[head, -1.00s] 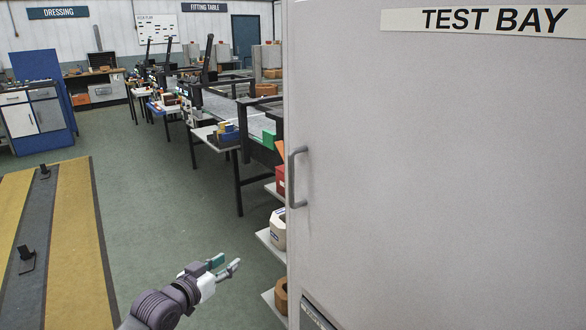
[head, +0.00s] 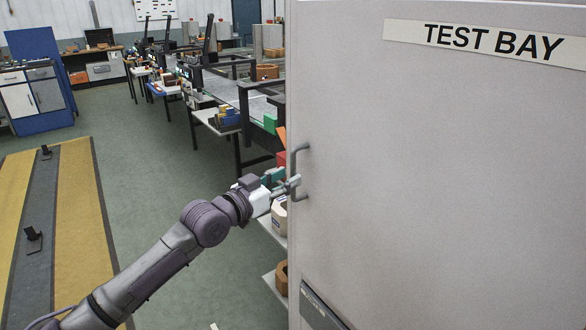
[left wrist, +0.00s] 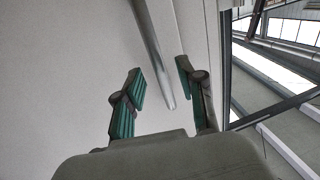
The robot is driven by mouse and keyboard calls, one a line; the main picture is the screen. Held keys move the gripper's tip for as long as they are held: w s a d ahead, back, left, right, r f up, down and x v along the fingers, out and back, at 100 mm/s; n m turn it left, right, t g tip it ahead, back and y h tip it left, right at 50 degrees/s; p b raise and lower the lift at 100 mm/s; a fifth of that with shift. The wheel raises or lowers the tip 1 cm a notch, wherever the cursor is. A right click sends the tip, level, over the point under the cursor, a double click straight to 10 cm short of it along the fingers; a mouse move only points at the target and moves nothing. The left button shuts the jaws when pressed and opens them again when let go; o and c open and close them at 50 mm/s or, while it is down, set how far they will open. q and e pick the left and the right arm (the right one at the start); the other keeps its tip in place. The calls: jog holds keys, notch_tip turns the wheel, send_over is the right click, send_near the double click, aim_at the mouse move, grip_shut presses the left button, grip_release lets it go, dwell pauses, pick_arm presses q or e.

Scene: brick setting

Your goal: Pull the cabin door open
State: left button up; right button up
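The cabin door (head: 430,160) is a large pale grey panel with a "TEST BAY" sign (head: 490,42), filling the right of the head view. It looks shut. Its grey bar handle (head: 292,163) stands upright near the left edge. My left gripper (head: 287,182) is at the lower part of the handle. In the left wrist view, the left gripper (left wrist: 158,88) is open with green-padded fingers apart. The handle (left wrist: 157,60) runs down into the gap between them, nearer the right finger. I cannot tell whether either finger touches it. My right gripper is not in view.
Shelves with a white container (head: 279,215) and a brown part (head: 282,278) stand left of the door edge. Work tables (head: 222,122) run back behind them. A yellow-and-grey floor strip (head: 75,210) lies at left. The green floor (head: 150,160) between is clear.

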aim_at(293, 195)
pick_arm(q)
jog(key=shift+x, duration=1.5)
grip_shut()
